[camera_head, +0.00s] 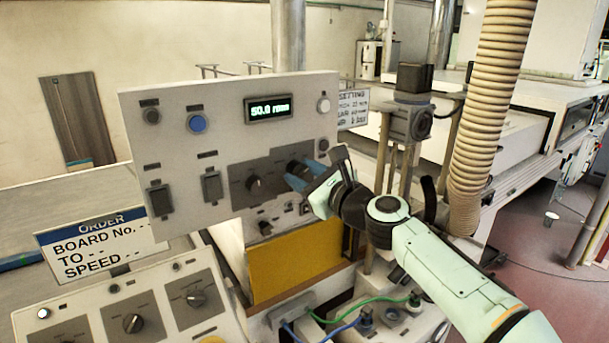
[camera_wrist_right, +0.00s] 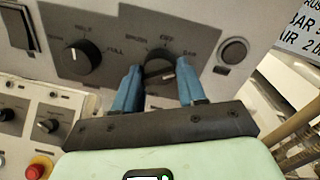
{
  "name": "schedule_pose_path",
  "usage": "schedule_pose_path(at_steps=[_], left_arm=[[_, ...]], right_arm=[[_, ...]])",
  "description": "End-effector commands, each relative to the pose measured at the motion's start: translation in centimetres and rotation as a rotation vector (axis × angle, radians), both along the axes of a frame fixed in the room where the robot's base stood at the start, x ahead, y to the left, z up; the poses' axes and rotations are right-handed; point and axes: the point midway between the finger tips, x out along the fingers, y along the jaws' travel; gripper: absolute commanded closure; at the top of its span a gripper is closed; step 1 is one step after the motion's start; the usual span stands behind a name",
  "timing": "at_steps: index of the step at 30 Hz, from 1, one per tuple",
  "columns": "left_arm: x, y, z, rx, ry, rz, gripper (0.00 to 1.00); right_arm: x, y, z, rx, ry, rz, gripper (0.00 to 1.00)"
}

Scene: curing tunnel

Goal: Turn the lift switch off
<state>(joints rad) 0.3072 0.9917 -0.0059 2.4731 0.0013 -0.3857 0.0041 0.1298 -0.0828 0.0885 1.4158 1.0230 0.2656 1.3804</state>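The grey control panel (camera_head: 228,130) stands in front of me. It carries two rocker-type switches, a left one (camera_head: 161,198) and a right one (camera_head: 211,186); their labels are too small to read, so I cannot tell which switch is the lift switch. My right gripper (camera_head: 298,178) is at the panel's lower right. In the right wrist view its blue fingers (camera_wrist_right: 160,88) stand apart on either side of a black knob (camera_wrist_right: 160,72); whether they touch it is unclear. Another knob (camera_wrist_right: 82,57) sits to the left. My left gripper is not in view.
A lit display (camera_head: 268,109) and a blue button (camera_head: 197,123) are on the panel. A lower console (camera_head: 130,300) with several knobs stands at front left, beside an order sign (camera_head: 100,243). A ribbed hose (camera_head: 490,110) hangs right of my right arm.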

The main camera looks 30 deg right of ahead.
Motion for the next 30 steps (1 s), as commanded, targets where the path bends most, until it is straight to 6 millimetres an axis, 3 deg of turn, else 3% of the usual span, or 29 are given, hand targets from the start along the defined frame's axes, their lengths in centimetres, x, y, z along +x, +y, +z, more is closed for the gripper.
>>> schedule_pose_path(at_steps=[14, 30], left_arm=[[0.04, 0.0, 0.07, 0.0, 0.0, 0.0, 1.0], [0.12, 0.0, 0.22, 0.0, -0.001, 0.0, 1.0]], right_arm=[[-0.01, -0.12, 0.11, -0.112, -0.01, -0.002, 0.9], [-0.02, -0.19, 0.38, -0.588, -0.049, -0.003, 0.9]])
